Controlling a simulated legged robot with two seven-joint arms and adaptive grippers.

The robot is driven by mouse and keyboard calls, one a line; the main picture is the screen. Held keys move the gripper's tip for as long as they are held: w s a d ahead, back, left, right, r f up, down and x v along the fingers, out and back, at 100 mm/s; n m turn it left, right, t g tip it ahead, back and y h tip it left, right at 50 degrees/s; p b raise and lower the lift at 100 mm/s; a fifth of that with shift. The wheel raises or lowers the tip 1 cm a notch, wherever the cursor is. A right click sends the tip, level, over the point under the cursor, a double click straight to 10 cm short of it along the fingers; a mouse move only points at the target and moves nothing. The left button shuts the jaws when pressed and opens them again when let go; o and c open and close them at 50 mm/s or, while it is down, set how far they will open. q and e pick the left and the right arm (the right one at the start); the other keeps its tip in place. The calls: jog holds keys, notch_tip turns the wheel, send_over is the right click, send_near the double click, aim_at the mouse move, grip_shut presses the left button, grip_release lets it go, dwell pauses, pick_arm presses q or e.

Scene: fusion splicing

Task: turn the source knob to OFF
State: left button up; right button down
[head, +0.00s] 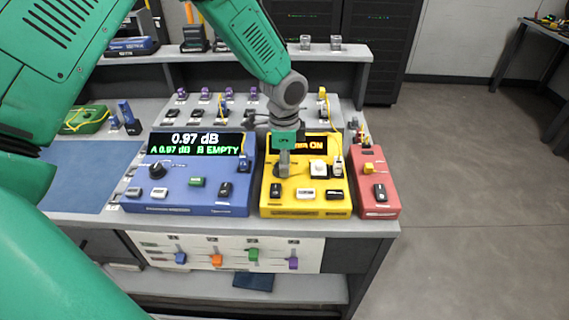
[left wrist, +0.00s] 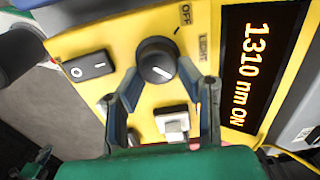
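The source knob (left wrist: 157,62) is a round black dial on the yellow box (head: 305,211). A pale mark on its face slants toward the lower right in the left wrist view. The printed words OFF and LIGHT stand beside it. The box's display (left wrist: 258,68) reads 1310 nm ON in orange. My left gripper (left wrist: 157,70) points down at the knob with one fingertip on either side of it. The fingers look spread, and I see no clear contact. In the head view, my left gripper (head: 283,165) largely hides the knob. My right gripper is not in view.
On the yellow box, a black rocker switch (left wrist: 90,66) and a white block (left wrist: 173,123) lie near the fingers. A blue box (head: 185,209) reading 0.97 dB stands left, and a red box (head: 376,211) right. A yellow cable (head: 334,122) runs behind.

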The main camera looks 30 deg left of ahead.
pick_arm(q)
jog(key=shift+s+a+f, duration=0.25)
jog(key=shift+s+a, duration=0.1)
jog(key=shift+a, duration=0.25)
jog(key=shift+d, duration=0.1)
